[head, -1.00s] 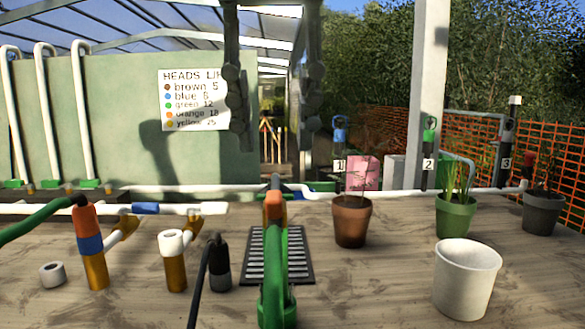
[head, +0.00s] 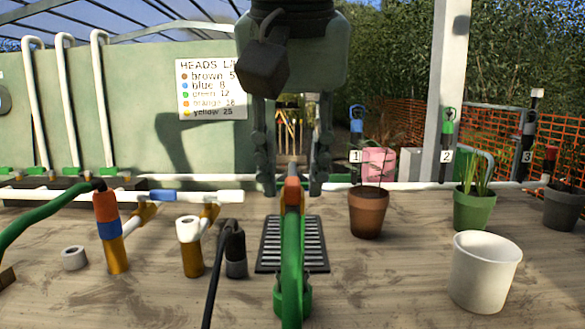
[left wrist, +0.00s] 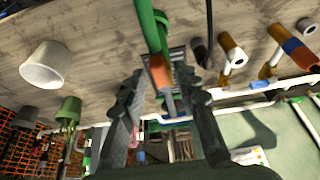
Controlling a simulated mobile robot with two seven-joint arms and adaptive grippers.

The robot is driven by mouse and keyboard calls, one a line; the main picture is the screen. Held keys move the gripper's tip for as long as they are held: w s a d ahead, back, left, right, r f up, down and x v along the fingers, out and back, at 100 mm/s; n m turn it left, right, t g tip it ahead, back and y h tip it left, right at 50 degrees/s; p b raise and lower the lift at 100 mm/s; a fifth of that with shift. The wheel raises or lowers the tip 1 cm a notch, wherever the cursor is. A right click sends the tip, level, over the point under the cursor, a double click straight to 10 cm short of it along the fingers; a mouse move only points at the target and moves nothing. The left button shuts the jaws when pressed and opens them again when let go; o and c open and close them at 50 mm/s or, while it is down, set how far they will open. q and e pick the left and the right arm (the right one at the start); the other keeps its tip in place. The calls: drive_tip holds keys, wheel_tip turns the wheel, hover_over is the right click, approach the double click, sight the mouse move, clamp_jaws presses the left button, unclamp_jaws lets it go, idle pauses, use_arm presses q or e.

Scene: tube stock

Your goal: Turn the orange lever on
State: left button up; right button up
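An orange piece (head: 291,190) sits at the top end of an arched green hose (head: 292,250) in the middle of the bench; it also shows in the left wrist view (left wrist: 160,70). I cannot tell a separate orange lever there. Another orange piece (head: 105,206) tops an upright brass pipe with a blue band at the left. My left gripper (head: 291,187) is open, pointing down, its fingers on either side of the central orange piece in the head view. In the left wrist view the gripper (left wrist: 163,85) is also open and empty. Contact cannot be told. My right gripper is not in view.
A dark grate (head: 318,262) lies behind the hose. A brown pot (head: 368,213), a green pot (head: 474,210) and a white bucket (head: 484,272) stand at the right. A black hose (head: 214,270) and pipe stub (head: 191,248) stand left. A sign (head: 211,90) hangs behind.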

use_arm(q)
clamp_jaws()
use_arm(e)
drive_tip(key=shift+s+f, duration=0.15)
use_arm(q)
drive_tip(key=shift+d, duration=0.1)
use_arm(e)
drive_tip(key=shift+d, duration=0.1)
use_arm(q)
drive_tip(key=shift+d+r+n+p, duration=0.15)
drive_tip(key=shift+n+p, duration=0.15)
drive_tip(key=shift+n, duration=0.3)
drive_tip(key=shift+d+n+y, duration=0.1)
drive_tip(key=shift+n+y, duration=0.2)
drive_tip(key=shift+w+d+n+g+y+p, duration=0.55)
drive_tip(key=shift+w+d+n+g+y, duration=0.15)
drive_tip(key=shift+n, duration=2)
drive_tip(key=shift+w+d+n+g+y+p, duration=0.45)
drive_tip(key=shift+w+n+g+y+p, duration=0.25)
drive_tip(key=shift+n, duration=2)
drive_tip(key=shift+w+d+n+g+y+p, duration=0.55)
drive_tip(key=shift+w+n+g, duration=0.2)
drive_tip(key=shift+n, duration=1.95)
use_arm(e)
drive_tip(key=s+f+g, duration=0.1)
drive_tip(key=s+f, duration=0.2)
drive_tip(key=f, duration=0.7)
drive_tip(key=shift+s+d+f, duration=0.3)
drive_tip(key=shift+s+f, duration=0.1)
